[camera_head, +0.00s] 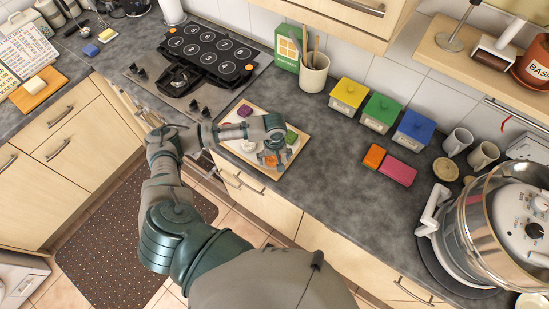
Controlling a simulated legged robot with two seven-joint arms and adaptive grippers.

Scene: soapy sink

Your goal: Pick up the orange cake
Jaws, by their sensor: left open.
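The orange cake (268,159) is a small orange piece on a light wooden board (259,173) on the counter, partly hidden by my left gripper. My left gripper (273,155) is open and reaches down over the board, with its fingers close to the orange cake. Whether the fingers touch it I cannot tell. A purple cake (244,110) and a green cake (291,137) lie on the same board, with a whitish piece (248,146) left of the orange one. My right gripper is not in view.
A stove (185,95) with a black numbered tray is left of the board. A utensil crock (313,75) and yellow, green and blue canisters (381,111) stand behind. Orange (374,156) and pink (398,170) blocks lie to the right, near a large pot (480,230). The counter between is clear.

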